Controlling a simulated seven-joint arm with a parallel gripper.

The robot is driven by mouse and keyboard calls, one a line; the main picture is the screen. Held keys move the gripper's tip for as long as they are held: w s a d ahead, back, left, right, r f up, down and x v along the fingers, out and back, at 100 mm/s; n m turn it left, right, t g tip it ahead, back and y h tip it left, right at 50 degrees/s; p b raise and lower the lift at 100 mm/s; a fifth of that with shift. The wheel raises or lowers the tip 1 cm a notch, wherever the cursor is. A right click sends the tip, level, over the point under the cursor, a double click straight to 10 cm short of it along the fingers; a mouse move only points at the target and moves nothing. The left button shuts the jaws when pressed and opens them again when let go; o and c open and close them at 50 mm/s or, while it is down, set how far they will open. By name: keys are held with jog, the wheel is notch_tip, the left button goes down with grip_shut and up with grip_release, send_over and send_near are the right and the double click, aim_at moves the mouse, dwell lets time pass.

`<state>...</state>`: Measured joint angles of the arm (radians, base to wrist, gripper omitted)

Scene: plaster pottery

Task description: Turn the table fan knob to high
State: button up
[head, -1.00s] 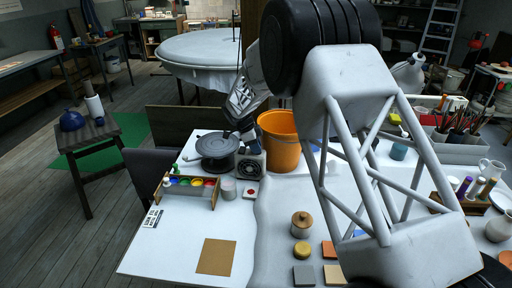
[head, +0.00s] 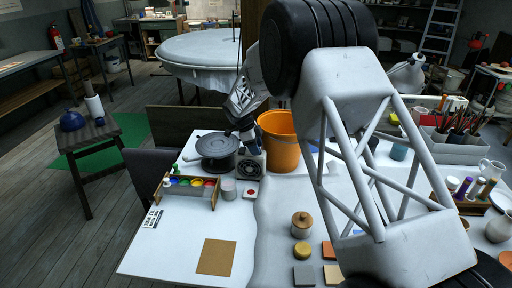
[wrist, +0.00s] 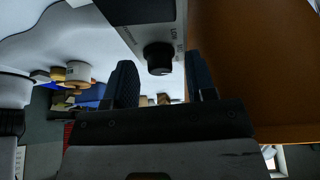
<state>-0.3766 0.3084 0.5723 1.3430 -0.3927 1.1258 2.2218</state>
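The small table fan (head: 250,166) stands on the white table, its dark grille facing the head camera. In the wrist view the fan's grey panel (wrist: 140,37) shows from close up, with a round black knob (wrist: 158,58) and small printed labels beside it. The knob's setting is too small to read surely. My gripper (head: 247,140) is over the top of the fan. In the wrist view my gripper (wrist: 164,82) is open, its two dark fingers spread to either side of the knob, with gaps between them and it.
An orange bucket (head: 283,150) stands close to the right of the fan. A dark grey banding wheel (head: 216,150) is close on the left. A paint rack (head: 188,186) and a pale cup (head: 228,189) are in front. The table's front left is mostly clear.

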jog(key=shift+r, duration=0.15)
jog(key=v, duration=0.7)
jog(key=shift+r, duration=0.3)
jog(key=shift+a, duration=0.1)
dwell(0.4)
jog(key=s+n+t+y, duration=0.1)
jog(key=n, duration=0.3)
jog(key=s+d+n+t, duration=0.1)
jog(key=n+t, duration=0.1)
jog(key=n, duration=0.3)
jog(key=s+d+n+t+y, duration=0.1)
jog(key=n, duration=0.3)
jog(key=shift+s+n+t+y, duration=0.3)
jog(key=shift+s, duration=0.05)
jog(key=shift+f, duration=0.1)
